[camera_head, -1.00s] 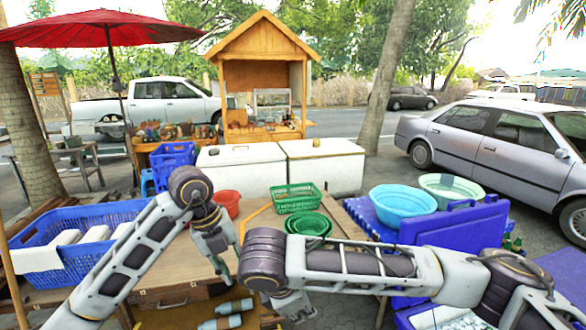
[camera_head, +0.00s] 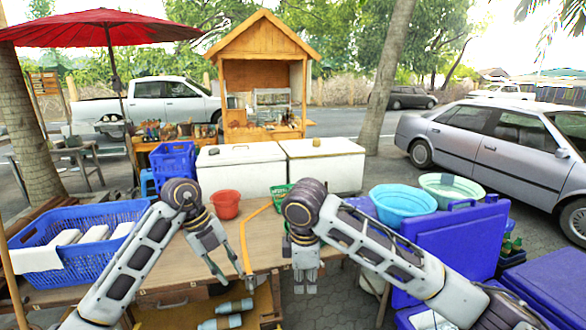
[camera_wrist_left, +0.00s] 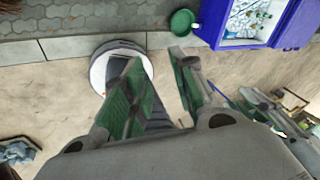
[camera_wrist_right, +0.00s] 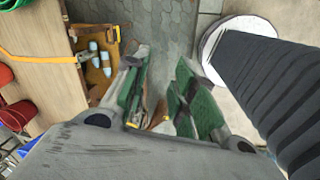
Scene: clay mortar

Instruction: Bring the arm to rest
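My left gripper (camera_head: 226,268) hangs pointing down over the front part of the wooden table in the head view. In the left wrist view its green-padded fingers (camera_wrist_left: 157,62) stand apart with nothing between them. My right gripper (camera_head: 305,286) hangs pointing down just past the table's front edge. In the right wrist view its fingers (camera_wrist_right: 163,60) are apart and empty, with paving behind them. My right arm hides most of the green baskets behind it.
The wooden table (camera_head: 180,262) carries a blue basket (camera_head: 75,262), a red bowl (camera_head: 226,204) and an orange strip (camera_head: 243,236). Bottles (camera_head: 233,306) lie below its front. Blue coolers (camera_head: 455,250) and a light-blue basin (camera_head: 402,202) stand right. Paving between table and coolers is partly clear.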

